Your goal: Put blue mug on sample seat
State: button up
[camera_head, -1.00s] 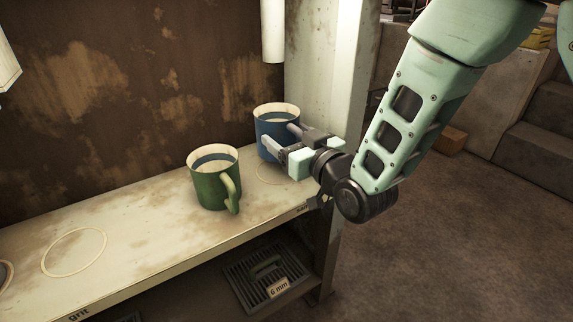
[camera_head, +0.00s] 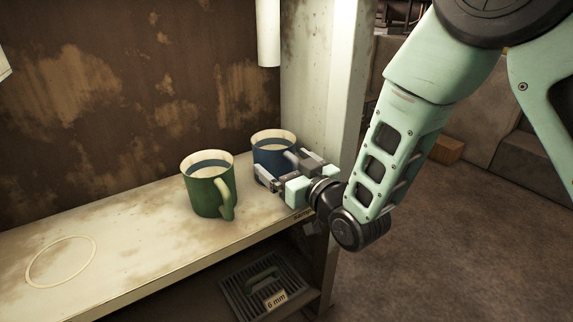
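The blue mug (camera_head: 270,156) stands upright at the right end of the pale shelf, low at its surface. Its rim is cream and it has liquid inside. My gripper (camera_head: 279,168) is at the mug's near right side, one finger on each side of its handle, and appears shut on it. The gripper and mug hide the mug's base and the ring marking of the seat there, so I cannot tell if the base touches the shelf.
A green mug (camera_head: 205,196) stands close to the left of the blue mug. An empty ring marking (camera_head: 60,262) lies further left on bare shelf. A pale post (camera_head: 318,90) rises just behind on the right. A drain tray labelled 6 mm (camera_head: 262,285) sits below.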

jog(key=shift+r+p, duration=0.3)
jog(key=p+v, duration=1)
jog(key=v, duration=0.2)
jog(key=shift+f, duration=0.15)
jog(key=shift+w, duration=0.1)
